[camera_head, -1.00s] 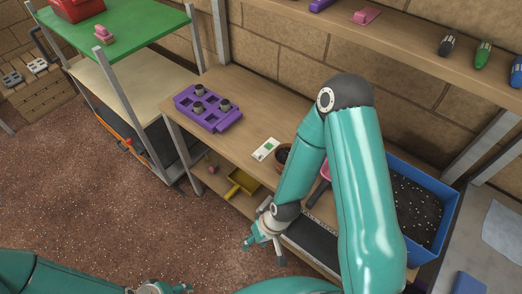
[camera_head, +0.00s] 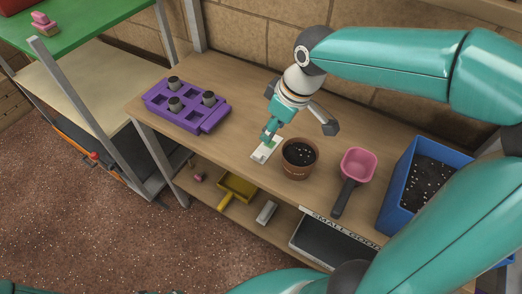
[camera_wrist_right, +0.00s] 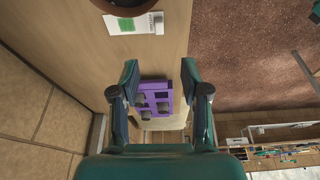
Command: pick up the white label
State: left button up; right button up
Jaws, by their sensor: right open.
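The white label (camera_head: 260,155) with a green patch lies flat on the wooden bench, just left of a brown plant pot (camera_head: 299,158). One finger of my right gripper (camera_head: 300,127) covers its far end in the head view. My right gripper is open and empty, with its fingers spread above the bench behind the label and pot. In the right wrist view the label (camera_wrist_right: 135,23) lies near the top edge, outside the gap between the open fingers (camera_wrist_right: 161,92). Whether a finger touches the label cannot be told. My left gripper is not visible.
A purple tray (camera_head: 214,122) with several dark plugs stands at the bench's left. A pink scoop (camera_head: 357,165) and a blue bin (camera_head: 398,190) of soil are right of the pot. A yellow dustpan (camera_head: 238,185) lies on the lower shelf. A brick wall backs the bench.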

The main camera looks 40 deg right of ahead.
aim_at(258, 155)
jog(key=x, duration=1.4)
jog(key=shift+w+f+b, duration=0.15)
jog(key=shift+b, duration=0.15)
jog(key=c, duration=0.8)
